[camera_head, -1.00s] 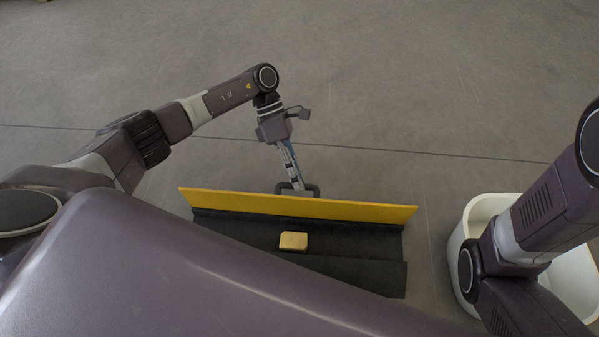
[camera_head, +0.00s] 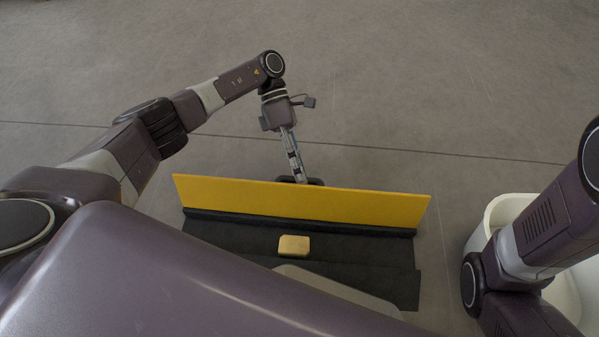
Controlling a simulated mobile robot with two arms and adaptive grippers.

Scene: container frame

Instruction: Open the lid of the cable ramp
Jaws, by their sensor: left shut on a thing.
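The cable ramp's black base (camera_head: 400,258) lies on the floor in front of my body, partly hidden by it. Its yellow lid (camera_head: 300,203) stands raised along the far side, broad face towards me. A small yellow block (camera_head: 294,246) lies on the black base. A dark handle (camera_head: 314,181) shows just behind the lid's top edge, mostly hidden. My left gripper (camera_head: 299,176) reaches down behind the lid and is shut on this handle; its fingertips are partly hidden. My right arm (camera_head: 540,230) shows at the right, its gripper out of view.
A white bin (camera_head: 497,212) stands on the floor at the right, partly behind my right arm. The grey floor behind the ramp is clear, with a dark seam across it.

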